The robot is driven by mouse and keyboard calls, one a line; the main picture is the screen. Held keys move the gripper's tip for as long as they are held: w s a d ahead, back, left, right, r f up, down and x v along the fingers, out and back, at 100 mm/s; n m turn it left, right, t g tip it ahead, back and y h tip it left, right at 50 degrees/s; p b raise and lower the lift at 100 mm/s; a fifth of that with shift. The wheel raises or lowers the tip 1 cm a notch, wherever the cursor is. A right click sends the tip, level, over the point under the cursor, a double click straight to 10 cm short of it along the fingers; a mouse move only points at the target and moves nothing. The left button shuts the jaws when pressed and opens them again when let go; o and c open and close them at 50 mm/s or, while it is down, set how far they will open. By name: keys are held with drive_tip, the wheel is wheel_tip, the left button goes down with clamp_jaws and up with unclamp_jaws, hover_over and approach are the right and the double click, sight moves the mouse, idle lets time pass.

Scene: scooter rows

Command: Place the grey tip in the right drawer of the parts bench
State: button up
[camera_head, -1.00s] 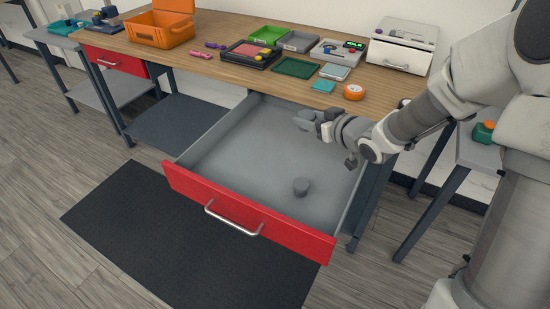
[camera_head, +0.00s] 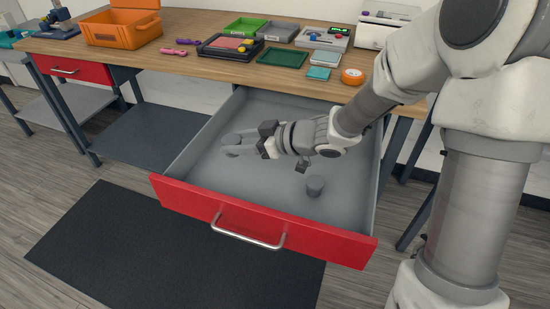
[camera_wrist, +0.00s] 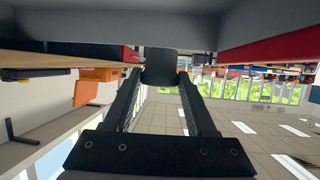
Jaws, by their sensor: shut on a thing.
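The right drawer (camera_head: 265,220) of the parts bench is pulled open, with a red front and a grey inside. My gripper (camera_head: 232,146) is inside its outline at the left part, low over the floor of the drawer. In the wrist view my gripper (camera_wrist: 162,75) is shut on the grey tip (camera_wrist: 160,66), a short dark grey piece between the fingertips. Whether the tip touches the drawer floor cannot be told.
The wooden bench top (camera_head: 200,60) behind holds an orange crate (camera_head: 120,33), several trays and an orange tape roll (camera_head: 352,76). A shut red left drawer (camera_head: 72,69) is at far left. A black mat (camera_head: 160,255) lies on the floor. The drawer's middle is partly clear.

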wheel_tip(320, 180, down, 10)
drive_tip(key=b, duration=0.5)
drive_tip(key=shift+f, duration=0.1)
drive_tip(key=o, duration=1.4)
drive_tip(key=shift+c, duration=0.2)
drive_tip(key=shift+r, duration=0.2)
drive_tip(key=p+v, duration=0.4)
drive_tip(key=v, duration=0.6)
drive_tip(key=shift+s+d+r+p, duration=0.1)
drive_tip(key=shift+d+r+p, duration=0.05)
drive_tip(key=shift+d+p, duration=0.2)
drive_tip(key=shift+s+d+r, duration=0.1)
drive_tip(key=shift+s+d, duration=0.15)
drive_tip(key=shift+d, duration=0.35)
